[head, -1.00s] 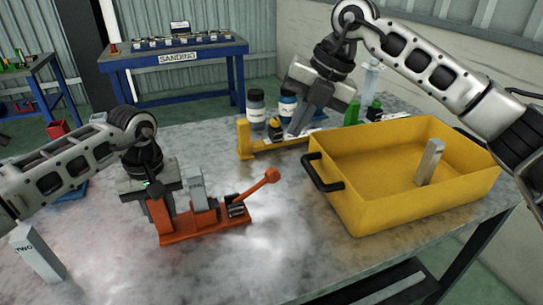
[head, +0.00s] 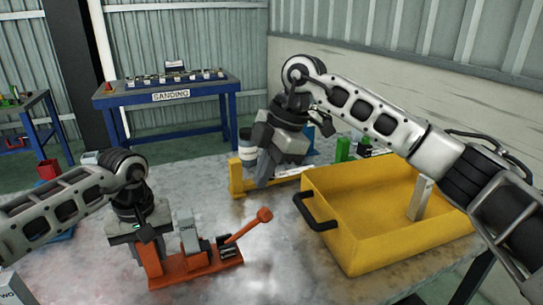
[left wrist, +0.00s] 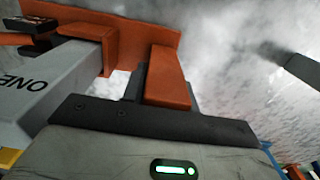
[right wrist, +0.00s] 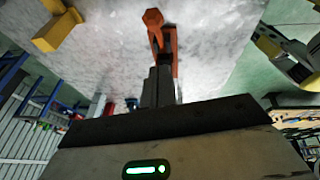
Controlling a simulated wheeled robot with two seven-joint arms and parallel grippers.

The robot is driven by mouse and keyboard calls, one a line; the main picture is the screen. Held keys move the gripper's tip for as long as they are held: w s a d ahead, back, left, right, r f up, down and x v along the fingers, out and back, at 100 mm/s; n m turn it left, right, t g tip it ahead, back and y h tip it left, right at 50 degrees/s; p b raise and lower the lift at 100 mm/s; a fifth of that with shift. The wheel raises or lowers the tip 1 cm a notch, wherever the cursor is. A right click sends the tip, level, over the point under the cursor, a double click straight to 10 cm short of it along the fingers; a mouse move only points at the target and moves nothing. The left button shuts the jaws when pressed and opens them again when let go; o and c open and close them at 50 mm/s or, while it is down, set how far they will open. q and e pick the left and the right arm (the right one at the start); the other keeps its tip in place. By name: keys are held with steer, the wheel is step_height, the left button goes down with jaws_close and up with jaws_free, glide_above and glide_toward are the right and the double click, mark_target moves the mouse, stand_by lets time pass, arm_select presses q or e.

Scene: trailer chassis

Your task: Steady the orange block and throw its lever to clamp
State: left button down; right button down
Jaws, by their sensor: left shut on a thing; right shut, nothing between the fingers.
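The orange block (head: 196,269) lies on the table in the head view, its lever (head: 243,228) slanting up to the right to a round knob. A grey piece marked ONE (head: 189,234) stands in it. My left gripper (head: 150,260) is shut on the upright orange end at the block's left; the left wrist view shows this orange end (left wrist: 168,78) between the fingers. My right gripper (head: 264,178) is shut and empty, above and behind the lever knob, apart from it. The right wrist view shows the knob (right wrist: 152,17) beyond the closed fingers (right wrist: 158,88).
A yellow bin (head: 350,233) with a black handle stands right of the lever, holding a grey piece (head: 420,198). A yellow fixture (head: 236,178) and a bottle stand behind my right gripper. Another grey piece (head: 14,290) stands at the lower left. Table between block and bin is clear.

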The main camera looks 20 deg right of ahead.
mark_target(269, 211)
steer(key=f, duration=0.5)
steer(key=shift+w+a+f, duration=0.1)
steer(key=shift+w+f, duration=0.25)
steer(key=shift+f, duration=0.05)
steer(key=shift+w+d+f, duration=0.15)
steer(key=shift+d+f, duration=0.15)
steer(key=shift+f, duration=0.3)
arm_select(q)
steer(key=shift+r, duration=0.1)
arm_select(e)
steer(key=shift+d+f+y, duration=0.95)
steer(key=shift+y, duration=0.25)
steer(key=shift+r, duration=0.1)
